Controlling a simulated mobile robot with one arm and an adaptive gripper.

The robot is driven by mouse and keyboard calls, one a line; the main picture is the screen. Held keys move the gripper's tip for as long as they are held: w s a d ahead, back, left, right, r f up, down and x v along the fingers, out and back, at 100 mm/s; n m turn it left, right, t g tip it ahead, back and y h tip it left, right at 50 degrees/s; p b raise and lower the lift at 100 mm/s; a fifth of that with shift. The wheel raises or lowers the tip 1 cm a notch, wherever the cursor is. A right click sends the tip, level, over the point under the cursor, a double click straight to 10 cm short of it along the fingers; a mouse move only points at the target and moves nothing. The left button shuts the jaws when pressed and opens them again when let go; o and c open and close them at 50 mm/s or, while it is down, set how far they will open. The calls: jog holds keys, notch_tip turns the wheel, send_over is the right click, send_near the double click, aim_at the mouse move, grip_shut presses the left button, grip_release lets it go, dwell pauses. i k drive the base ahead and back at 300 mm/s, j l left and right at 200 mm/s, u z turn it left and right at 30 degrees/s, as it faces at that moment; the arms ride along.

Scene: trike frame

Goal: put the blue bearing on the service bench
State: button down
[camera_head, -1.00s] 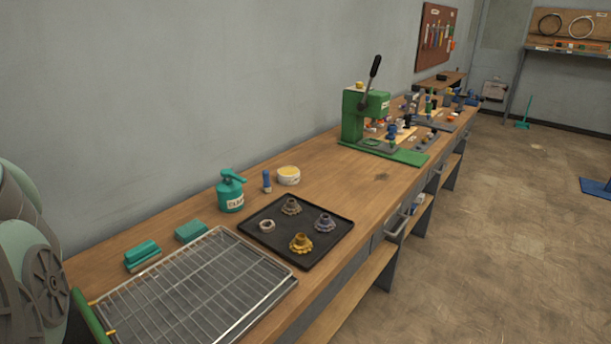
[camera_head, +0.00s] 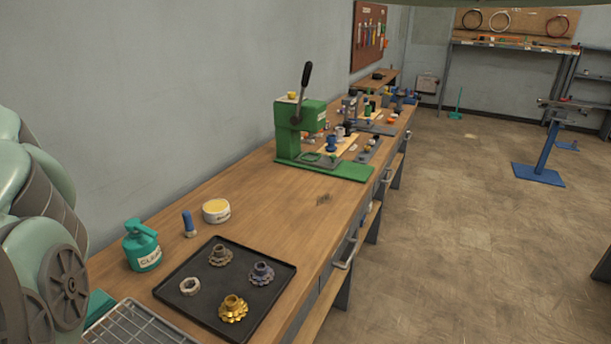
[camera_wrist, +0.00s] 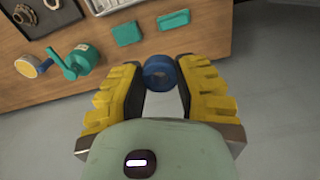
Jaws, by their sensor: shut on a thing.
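The blue bearing (camera_wrist: 160,73) is a small dark blue ring between the yellow-padded fingertips of my gripper (camera_wrist: 161,78) in the wrist view. My gripper is shut on it and holds it above the floor, off the edge of a wooden bench. My gripper and the bearing do not show in the head view, where only part of my arm is at the left edge. A long wooden bench (camera_head: 290,215) runs along the wall in the head view. I cannot tell whether it is the service bench.
A black tray (camera_head: 185,306) holds several sprockets and a ring nut. A teal cleaner can (camera_head: 143,247), a blue-capped bottle (camera_head: 189,224) and a round tub (camera_head: 216,211) stand beside it. A green press (camera_head: 300,130) stands farther along. A blue-based stand (camera_head: 540,174) is on the right.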

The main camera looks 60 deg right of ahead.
aim_at(304, 204)
jog(key=i+l+z, duration=0.35)
jog(key=l, duration=0.25)
jog(key=i+l+z, duration=0.65)
jog(key=i+l, duration=0.2)
